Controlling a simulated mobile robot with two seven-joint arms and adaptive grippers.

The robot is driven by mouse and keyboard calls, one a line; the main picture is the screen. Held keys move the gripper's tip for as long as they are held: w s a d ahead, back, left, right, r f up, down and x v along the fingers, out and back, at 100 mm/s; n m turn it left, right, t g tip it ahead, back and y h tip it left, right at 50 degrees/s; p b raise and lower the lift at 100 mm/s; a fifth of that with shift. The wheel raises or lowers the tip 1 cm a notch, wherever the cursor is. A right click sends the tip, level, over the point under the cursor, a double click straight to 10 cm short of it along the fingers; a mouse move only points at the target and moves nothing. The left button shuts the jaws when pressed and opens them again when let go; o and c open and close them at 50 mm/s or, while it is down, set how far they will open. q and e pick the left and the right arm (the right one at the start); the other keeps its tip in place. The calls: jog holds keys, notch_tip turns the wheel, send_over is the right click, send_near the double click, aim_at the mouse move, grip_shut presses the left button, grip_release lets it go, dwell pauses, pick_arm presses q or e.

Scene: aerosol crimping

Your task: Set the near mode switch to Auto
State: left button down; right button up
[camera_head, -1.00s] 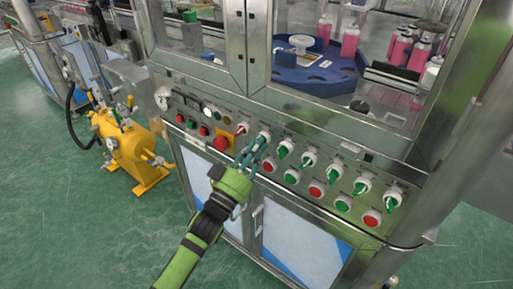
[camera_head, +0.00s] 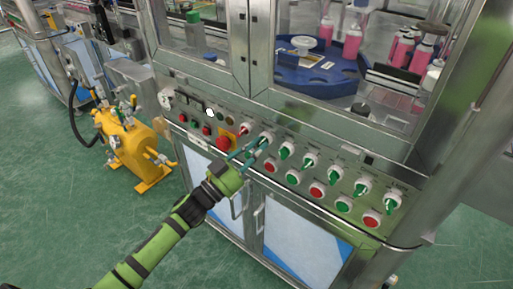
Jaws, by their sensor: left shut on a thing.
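A row of selector switches runs along the sloped front panel (camera_head: 335,158) of the steel machine. The panel labels are too small to read. My right gripper is not in view.
Red and green push buttons (camera_head: 317,190) sit just below the selectors. A red emergency stop (camera_head: 223,142) on a yellow plate is left of my gripper. A yellow tank (camera_head: 130,148) stands on the floor to the left. The green floor is clear at lower left.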

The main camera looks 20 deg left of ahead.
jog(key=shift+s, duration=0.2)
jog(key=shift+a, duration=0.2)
pick_arm(q)
jog(key=c, duration=1.2)
grip_release()
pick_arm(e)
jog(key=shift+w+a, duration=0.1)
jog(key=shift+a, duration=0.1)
pick_arm(q)
jog(key=v, duration=1.2)
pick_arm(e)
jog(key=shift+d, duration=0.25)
